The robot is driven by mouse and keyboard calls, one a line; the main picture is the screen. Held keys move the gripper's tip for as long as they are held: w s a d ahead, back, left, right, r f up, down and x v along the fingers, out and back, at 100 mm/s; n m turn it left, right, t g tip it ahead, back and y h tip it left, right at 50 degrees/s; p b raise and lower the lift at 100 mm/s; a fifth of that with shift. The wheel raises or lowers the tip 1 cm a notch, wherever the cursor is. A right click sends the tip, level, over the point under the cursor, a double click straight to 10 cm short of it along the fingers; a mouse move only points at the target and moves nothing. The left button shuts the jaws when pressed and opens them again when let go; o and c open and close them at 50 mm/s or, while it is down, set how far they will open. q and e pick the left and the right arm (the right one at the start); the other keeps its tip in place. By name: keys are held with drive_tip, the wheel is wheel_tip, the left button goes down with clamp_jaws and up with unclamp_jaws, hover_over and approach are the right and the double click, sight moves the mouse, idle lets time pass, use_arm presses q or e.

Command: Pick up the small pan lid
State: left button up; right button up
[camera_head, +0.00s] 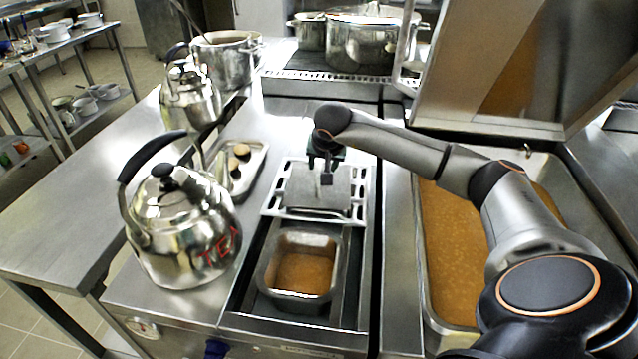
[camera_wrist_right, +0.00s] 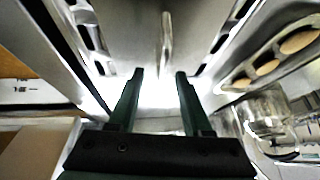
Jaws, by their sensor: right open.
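The small pan lid (camera_head: 300,190) is a flat rectangular metal lid lying in the slotted metal frame in the middle of the counter. In the right wrist view the lid (camera_wrist_right: 125,30) fills the top middle, with its narrow upright handle (camera_wrist_right: 166,42) lined up between the fingers. My right gripper (camera_head: 326,172) is over the lid and partly hides it. Its two fingers (camera_wrist_right: 160,74) are apart with nothing between them. I cannot tell whether they touch the lid. My left gripper is not in view.
An uncovered pan of brown food (camera_head: 303,272) sits in front of the lid. A large kettle (camera_head: 180,225) stands to the left, near a tray of round items (camera_head: 240,165). A wide vat of food (camera_head: 455,250) lies to the right. Large pots (camera_head: 370,42) stand behind.

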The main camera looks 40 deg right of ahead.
sight(319, 170)
drive_tip(key=shift+a+x, duration=0.15)
drive_tip(key=shift+x, duration=1)
drive_tip(key=shift+a+x, duration=0.1)
drive_tip(key=shift+x, duration=1)
drive_tip(key=shift+w, duration=0.15)
clamp_jaws()
